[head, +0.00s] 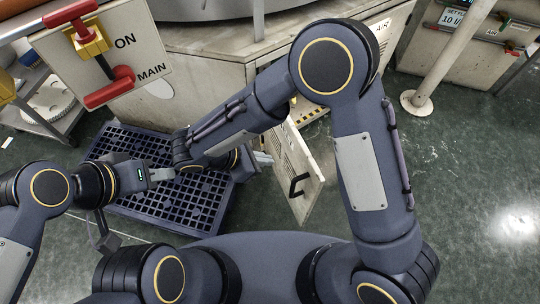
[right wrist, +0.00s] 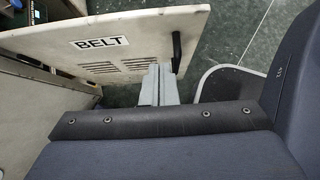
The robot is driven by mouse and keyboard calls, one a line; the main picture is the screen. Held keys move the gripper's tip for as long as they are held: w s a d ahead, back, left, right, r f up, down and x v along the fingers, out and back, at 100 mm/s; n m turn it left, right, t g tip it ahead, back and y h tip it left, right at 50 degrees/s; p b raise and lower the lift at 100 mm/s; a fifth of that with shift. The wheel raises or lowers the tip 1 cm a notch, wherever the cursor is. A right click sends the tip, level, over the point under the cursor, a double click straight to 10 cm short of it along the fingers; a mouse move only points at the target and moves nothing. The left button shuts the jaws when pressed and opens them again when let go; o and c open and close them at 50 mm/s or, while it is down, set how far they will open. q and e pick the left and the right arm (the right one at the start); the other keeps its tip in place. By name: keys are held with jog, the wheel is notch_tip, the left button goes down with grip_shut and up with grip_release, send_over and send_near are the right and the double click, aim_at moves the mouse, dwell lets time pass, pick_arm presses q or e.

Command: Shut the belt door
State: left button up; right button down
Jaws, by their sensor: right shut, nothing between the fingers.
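The belt door (head: 308,178) stands open, swung out from the pale machine cabinet. It is a pale panel with vent slots and a black handle (head: 298,186). In the right wrist view the door (right wrist: 120,22) shows its BELT label and its handle (right wrist: 176,50) near the free edge. My right gripper (head: 263,160) is shut and empty, its fingers beside the door's face. In the right wrist view its fingertips (right wrist: 158,72) overlap the door's lower edge near the handle; contact cannot be told. My left gripper (head: 162,174) is over the dark crate, its jaw gap unclear.
A dark blue grid-topped crate (head: 205,205) stands on the floor left of the door. A switch panel (head: 130,45) with red handles hangs at upper left. A pale post (head: 440,65) stands at right. The green floor (head: 470,160) on the right is clear.

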aim_at(306, 158)
jog(key=shift+w+d+f+b, duration=0.2)
jog(key=shift+w+d+f, duration=0.55)
jog(key=shift+d, duration=0.75)
jog(key=shift+w+d+f+b, duration=0.15)
jog(key=shift+w+d+f, duration=0.25)
jog(key=shift+d+f, duration=0.85)
jog(key=shift+w+d+f+b, duration=0.2)
jog(key=shift+w+d+f, duration=0.45)
jog(key=shift+d, duration=1.05)
jog(key=shift+d, duration=0.1)
